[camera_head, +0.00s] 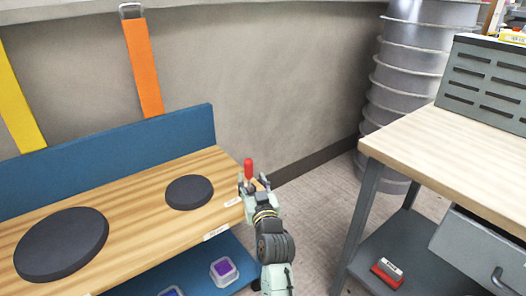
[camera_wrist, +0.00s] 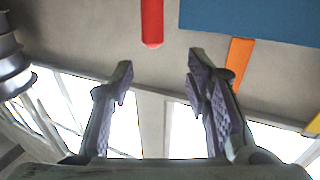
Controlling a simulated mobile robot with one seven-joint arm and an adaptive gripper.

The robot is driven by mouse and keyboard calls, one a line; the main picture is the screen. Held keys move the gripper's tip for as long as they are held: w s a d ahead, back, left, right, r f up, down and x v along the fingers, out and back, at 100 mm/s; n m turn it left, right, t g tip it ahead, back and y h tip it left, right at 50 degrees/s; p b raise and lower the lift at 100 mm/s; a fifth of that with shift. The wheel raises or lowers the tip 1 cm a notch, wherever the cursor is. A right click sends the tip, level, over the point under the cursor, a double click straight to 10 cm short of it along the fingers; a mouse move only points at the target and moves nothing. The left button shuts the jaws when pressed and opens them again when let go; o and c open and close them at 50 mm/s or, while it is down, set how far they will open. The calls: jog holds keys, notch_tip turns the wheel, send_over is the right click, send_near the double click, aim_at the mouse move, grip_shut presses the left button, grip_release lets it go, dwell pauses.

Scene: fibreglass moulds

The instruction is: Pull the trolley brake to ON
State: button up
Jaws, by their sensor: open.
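The trolley (camera_head: 135,212) has a wooden top, a blue back panel and a blue lower shelf. A red brake handle (camera_head: 248,168) stands upright by the trolley's right end. Its lower part is hidden behind my gripper (camera_head: 254,183). In the wrist view the red handle (camera_wrist: 152,22) hangs from the top edge of the picture. It lies beyond the fingertips and roughly between their lines. My gripper (camera_wrist: 160,65) is open, with nothing between its fingers. Small white labels (camera_head: 216,232) sit on the trolley's front edge, too small to read.
Two dark round discs (camera_head: 62,243) (camera_head: 189,192) lie on the trolley top. Purple-topped tubs (camera_head: 224,271) are on its lower shelf. A workbench (camera_head: 450,150) stands at the right, with a red item (camera_head: 387,273) on its shelf. Bare floor (camera_head: 318,205) lies between bench and trolley.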

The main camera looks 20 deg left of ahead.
aim_at(249, 164)
jog(key=p+x, duration=0.1)
jog(key=x, duration=0.2)
jog(key=p+x, duration=0.1)
jog(key=x, duration=0.2)
jog(key=p+x, duration=0.1)
jog(key=x, duration=0.3)
jog(key=shift+w+d+f, duration=0.3)
jog(key=shift+d, duration=0.05)
jog(key=shift+w+a+f, duration=0.1)
jog(key=shift+w+a, duration=0.1)
jog(key=shift+w, duration=0.2)
grip_shut()
